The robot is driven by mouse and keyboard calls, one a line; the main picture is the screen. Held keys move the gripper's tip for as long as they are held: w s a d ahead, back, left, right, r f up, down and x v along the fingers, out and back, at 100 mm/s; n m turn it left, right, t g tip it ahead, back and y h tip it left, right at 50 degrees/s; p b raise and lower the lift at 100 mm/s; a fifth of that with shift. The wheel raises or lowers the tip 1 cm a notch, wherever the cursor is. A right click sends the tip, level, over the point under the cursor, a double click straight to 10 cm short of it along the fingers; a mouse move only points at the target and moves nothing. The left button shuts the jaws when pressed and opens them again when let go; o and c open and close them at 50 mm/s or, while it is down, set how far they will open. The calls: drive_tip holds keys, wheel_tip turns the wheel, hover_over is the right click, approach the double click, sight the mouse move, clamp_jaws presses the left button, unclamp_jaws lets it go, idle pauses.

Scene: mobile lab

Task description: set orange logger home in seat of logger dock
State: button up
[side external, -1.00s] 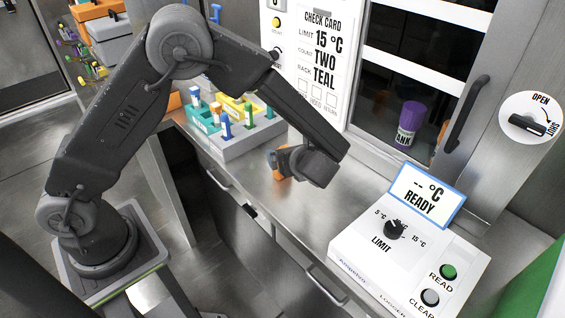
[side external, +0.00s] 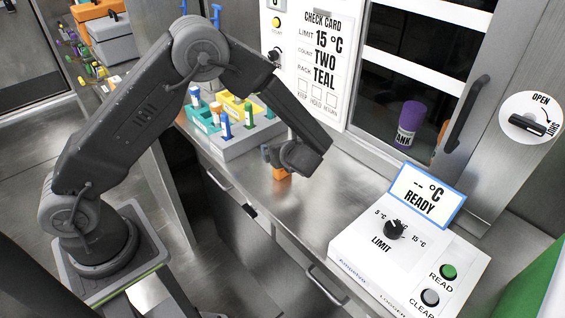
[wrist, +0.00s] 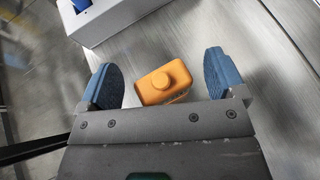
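The orange logger (wrist: 163,84) is a small rounded block with a round knob on top. In the wrist view it lies between the two blue finger pads of my gripper (wrist: 160,82), with a gap on each side. In the side view the orange logger (side external: 281,173) shows just below my gripper (side external: 274,160), partly hidden by it, on the steel counter. The logger dock (side external: 405,250) is the white console at the right, with a READY screen, a LIMIT knob and READ and CLEAR buttons. I cannot make out its seat.
A white rack (side external: 240,142) with coloured trays and several vials stands left of my gripper; its corner shows in the wrist view (wrist: 110,20). A purple container (side external: 408,122) stands behind the glass.

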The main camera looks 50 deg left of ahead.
drive_tip(key=c, duration=1.2)
drive_tip(key=shift+r, duration=0.1)
